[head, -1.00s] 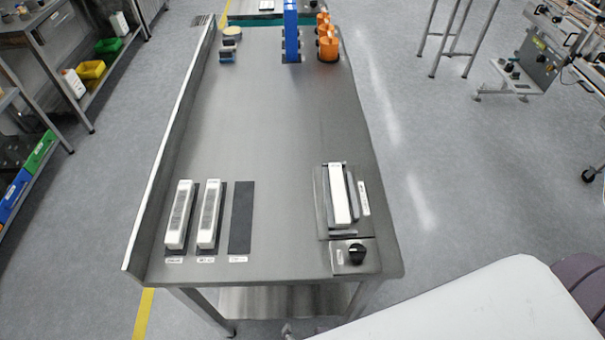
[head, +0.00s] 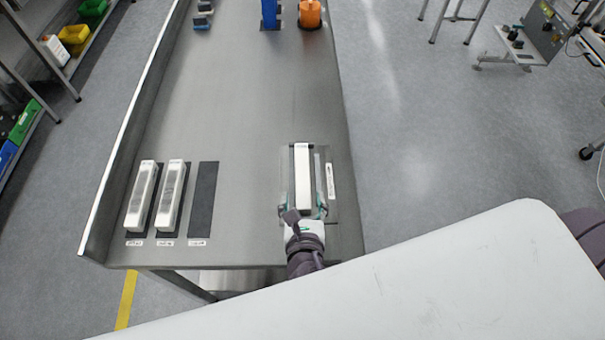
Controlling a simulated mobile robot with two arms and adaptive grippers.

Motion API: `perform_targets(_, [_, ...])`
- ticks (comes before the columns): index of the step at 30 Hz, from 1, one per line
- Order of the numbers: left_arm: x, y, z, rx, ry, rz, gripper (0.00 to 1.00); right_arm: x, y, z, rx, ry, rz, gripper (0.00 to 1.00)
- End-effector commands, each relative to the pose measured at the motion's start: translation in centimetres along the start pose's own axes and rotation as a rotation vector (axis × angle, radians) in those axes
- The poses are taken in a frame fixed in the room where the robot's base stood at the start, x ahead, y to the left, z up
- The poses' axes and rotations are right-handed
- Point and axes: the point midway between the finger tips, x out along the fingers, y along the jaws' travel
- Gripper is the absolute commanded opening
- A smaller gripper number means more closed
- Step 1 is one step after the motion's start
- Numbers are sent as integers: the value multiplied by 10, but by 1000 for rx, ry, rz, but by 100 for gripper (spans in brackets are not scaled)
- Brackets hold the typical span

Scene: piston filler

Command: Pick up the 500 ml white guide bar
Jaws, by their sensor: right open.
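A white bar (head: 302,170) lies lengthwise in a grey fixture (head: 287,160) at the right front of the steel table. Its label is too small to read. My right gripper (head: 304,208) is at the near end of this bar, with its open fingers on either side of it. I cannot tell whether they touch it. Two more white bars, the left one (head: 141,195) and the right one (head: 170,195), lie on dark pads at the left front. My left gripper is not in view.
An empty dark pad (head: 202,198) lies right of the two bars. Small labels sit along the table's front. Blue parts (head: 269,14) and an orange part (head: 310,14) stand at the far end. The table's middle (head: 240,100) is clear. A raised rim (head: 137,120) runs along the left.

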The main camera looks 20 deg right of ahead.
Motion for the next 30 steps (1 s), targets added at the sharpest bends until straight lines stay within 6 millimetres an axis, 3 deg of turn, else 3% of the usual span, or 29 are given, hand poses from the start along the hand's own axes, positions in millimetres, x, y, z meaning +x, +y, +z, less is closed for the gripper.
perform_targets(4, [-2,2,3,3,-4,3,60,10,0,0,1,0,-1,65])
perform_targets(13, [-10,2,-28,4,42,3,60,51,-2,-3,0,0,0,65])
perform_targets(22, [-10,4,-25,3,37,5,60,56,-2,-4,2,2,1,65])
perform_targets(30, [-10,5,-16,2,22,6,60,56,-2,-4,2,2,1,21])
